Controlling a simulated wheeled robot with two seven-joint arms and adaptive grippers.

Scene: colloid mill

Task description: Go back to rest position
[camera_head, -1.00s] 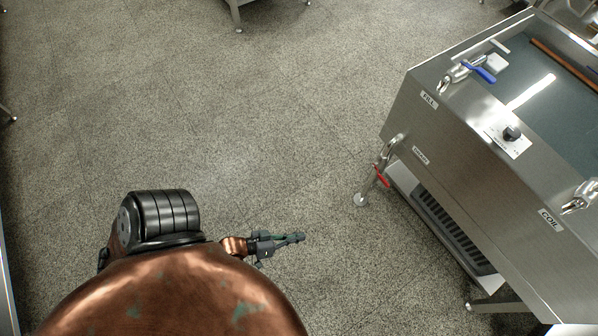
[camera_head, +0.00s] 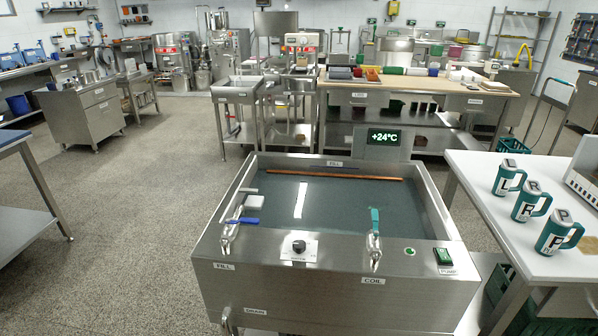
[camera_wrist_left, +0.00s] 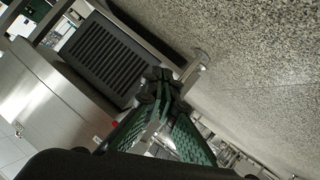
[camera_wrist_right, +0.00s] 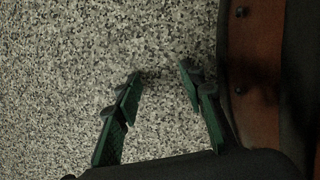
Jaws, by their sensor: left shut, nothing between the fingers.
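My left gripper (camera_wrist_left: 160,85) shows in the left wrist view with its green-padded fingers brought together at the tips, nothing between them. Behind it are a dark louvred grille and a steel cabinet side, with speckled floor to the right. My right gripper (camera_wrist_right: 160,75) shows in the right wrist view with its two fingers apart and only floor between and beyond them. A brown and dark surface stands at the right edge of that view. Neither gripper shows in the head view.
A steel water bath (camera_head: 330,275) with blue and green valve levers and a +24°C display (camera_head: 384,137) stands close in front. Several teal mugs (camera_head: 528,203) stand on a white table (camera_head: 480,170) at right. The floor (camera_head: 140,215) at left is clear.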

